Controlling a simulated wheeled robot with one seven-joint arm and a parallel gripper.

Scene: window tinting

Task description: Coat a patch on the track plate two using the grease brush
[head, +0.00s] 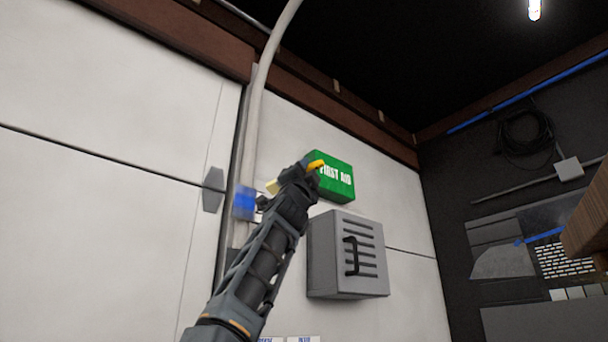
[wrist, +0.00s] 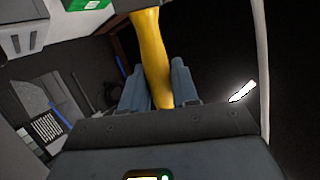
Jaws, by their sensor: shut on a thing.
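The grease brush shows as a yellow handle (wrist: 152,55) running between the fingers of my gripper (wrist: 158,82) in the wrist view. My gripper (head: 297,176) is shut on it. In the head view a yellow piece of the brush (head: 316,164) sticks out at the top of my raised arm. A small cream piece shows at the gripper's left side; I cannot tell if it is the bristles. A blue patch (head: 244,202) lies on the upright strip left of my gripper. A grey angular plate (head: 213,190) is beside it. No readable label identifies track plate two.
A green first aid box (head: 338,178) is on the white wall just behind my gripper in the picture. A grey slotted box (head: 348,255) is below it. A pale hose (head: 258,95) runs down the wall. A brown object (head: 588,220) is at the right edge.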

